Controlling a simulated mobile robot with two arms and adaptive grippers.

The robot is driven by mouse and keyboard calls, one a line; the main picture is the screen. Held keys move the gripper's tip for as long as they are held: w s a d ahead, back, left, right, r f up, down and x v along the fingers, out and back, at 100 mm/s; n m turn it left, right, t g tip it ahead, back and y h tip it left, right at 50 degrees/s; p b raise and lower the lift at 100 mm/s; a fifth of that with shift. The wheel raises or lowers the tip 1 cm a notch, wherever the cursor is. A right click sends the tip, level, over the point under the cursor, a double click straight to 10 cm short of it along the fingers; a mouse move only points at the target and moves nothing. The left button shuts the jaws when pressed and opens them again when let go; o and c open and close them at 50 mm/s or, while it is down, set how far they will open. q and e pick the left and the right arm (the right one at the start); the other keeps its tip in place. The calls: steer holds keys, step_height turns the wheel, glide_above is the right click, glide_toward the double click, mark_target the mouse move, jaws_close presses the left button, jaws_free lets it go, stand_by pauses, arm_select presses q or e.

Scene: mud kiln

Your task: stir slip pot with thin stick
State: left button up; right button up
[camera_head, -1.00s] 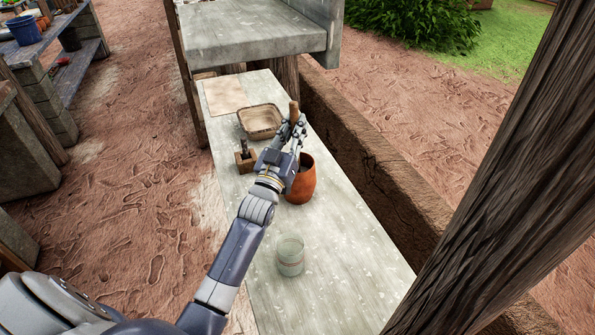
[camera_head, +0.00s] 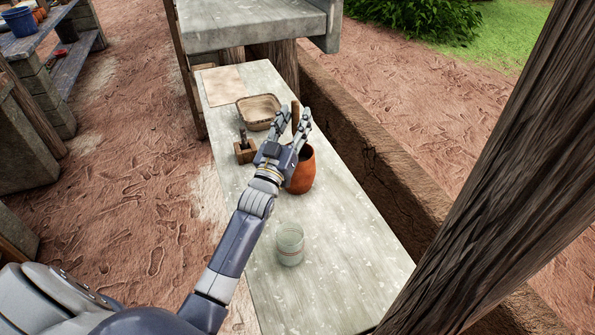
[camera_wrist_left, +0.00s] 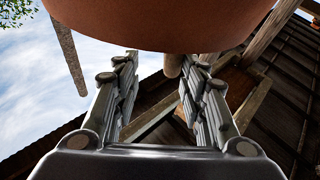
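The slip pot (camera_head: 302,176), a rounded orange-brown clay pot, stands on the pale table and fills the top of the left wrist view (camera_wrist_left: 160,22). The thin stick (camera_head: 295,112), brown and roughly upright, rises between the fingers of my left gripper (camera_head: 291,115). Its blunt end seems to show just past the pot in the wrist view (camera_wrist_left: 173,66). My left gripper is open, its fingers spread on either side of the stick, beside and above the pot. The stick's lower part and the pot's mouth are largely hidden by the gripper. My right gripper is out of view.
A tan basin (camera_head: 259,113) and a wooden block holder (camera_head: 244,151) stand left of the pot. A glass jar (camera_head: 290,244) stands nearer on the table (camera_head: 345,255). A thick wooden post (camera_head: 500,180) rises at right. The table around the jar is clear.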

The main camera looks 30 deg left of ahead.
arm_select(q)
steer(key=shift+s, duration=0.1)
steer(key=v, duration=1.2)
steer(key=shift+f, duration=0.1)
